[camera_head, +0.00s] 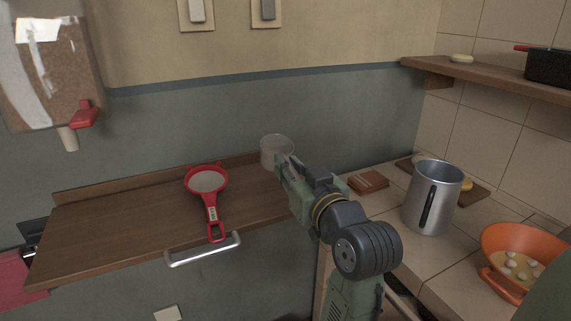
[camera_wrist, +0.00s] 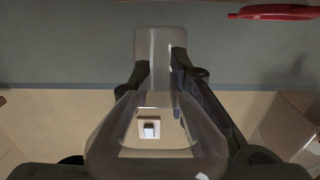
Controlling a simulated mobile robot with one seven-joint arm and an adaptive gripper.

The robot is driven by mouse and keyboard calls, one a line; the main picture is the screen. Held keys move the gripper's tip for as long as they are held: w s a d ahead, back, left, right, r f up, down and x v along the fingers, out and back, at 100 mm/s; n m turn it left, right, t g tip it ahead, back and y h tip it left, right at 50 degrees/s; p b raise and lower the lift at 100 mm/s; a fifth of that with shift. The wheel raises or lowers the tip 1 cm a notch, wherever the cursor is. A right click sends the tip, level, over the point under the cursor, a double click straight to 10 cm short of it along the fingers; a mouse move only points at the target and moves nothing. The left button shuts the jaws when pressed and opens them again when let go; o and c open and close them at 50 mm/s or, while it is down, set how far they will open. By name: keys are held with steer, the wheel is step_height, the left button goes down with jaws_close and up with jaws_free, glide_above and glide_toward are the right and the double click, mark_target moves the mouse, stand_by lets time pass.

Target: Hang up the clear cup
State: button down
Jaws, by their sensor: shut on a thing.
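The clear cup (camera_head: 275,147) shows in the head view above the back right part of the brown wooden shelf, in front of the grey wall. My gripper (camera_head: 284,166) is shut on it at its near side. In the wrist view the see-through cup (camera_wrist: 155,150) fills the middle, with my gripper's dark fingers (camera_wrist: 160,85) on both sides of its narrower part. The cup looks empty. I cannot tell its exact tilt, or whether its base clears the shelf.
The wooden shelf (camera_head: 110,230) holds a red strainer (camera_head: 207,182) and has a metal bar (camera_head: 203,250) at its front. Wall plates (camera_head: 197,12) are above. At right stand a metal mug (camera_head: 433,200), an orange colander (camera_head: 520,240) and an upper shelf (camera_head: 490,80) with a dark pot (camera_head: 550,66).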

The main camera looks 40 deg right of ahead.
mark_target(287, 156)
steer(key=w, duration=0.1)
steer(key=w+d, duration=0.1)
steer(key=w, duration=0.1)
steer(key=shift+d+f, duration=0.1)
steer(key=shift+d, duration=0.2)
steer(key=shift+w+d+f+p, duration=0.15)
steer(key=shift+w+f+p, duration=0.1)
steer(key=shift+f+p, duration=0.25)
steer(key=shift+w+d+f+p, duration=0.2)
steer(key=shift+f+p, duration=0.1)
steer(key=shift+f, duration=0.35)
steer(key=shift+a+f, duration=0.1)
steer(key=shift+f, duration=0.4)
steer(key=shift+f, duration=0.3)
steer(key=c, duration=1.5)
jaws_free()
steer(key=shift+r, duration=0.1)
